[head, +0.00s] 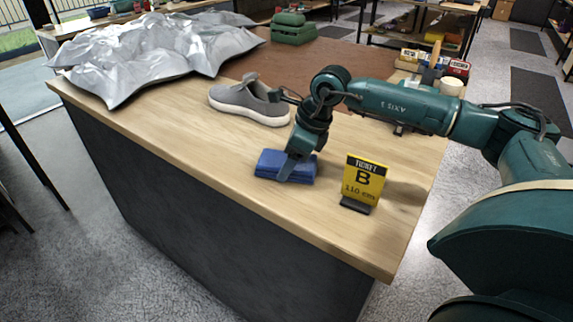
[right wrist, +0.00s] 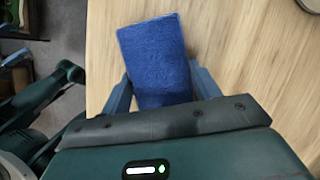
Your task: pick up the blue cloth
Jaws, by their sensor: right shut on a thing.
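The blue cloth (head: 270,163) is a folded stack near the front edge of the wooden table. My right gripper (head: 286,172) reaches down onto it from above, and its fingers are closed on the cloth. In the right wrist view the cloth (right wrist: 155,50) lies between the two fingers of the right gripper (right wrist: 160,95), one on each side, and sticks out beyond them. I cannot tell whether the cloth is clear of the tabletop. My left gripper is in neither view.
A grey sneaker (head: 247,100) stands just behind the cloth. Crumpled silver sheeting (head: 150,55) covers the table's far left. The wooden tabletop (head: 210,135) is bare left of the cloth.

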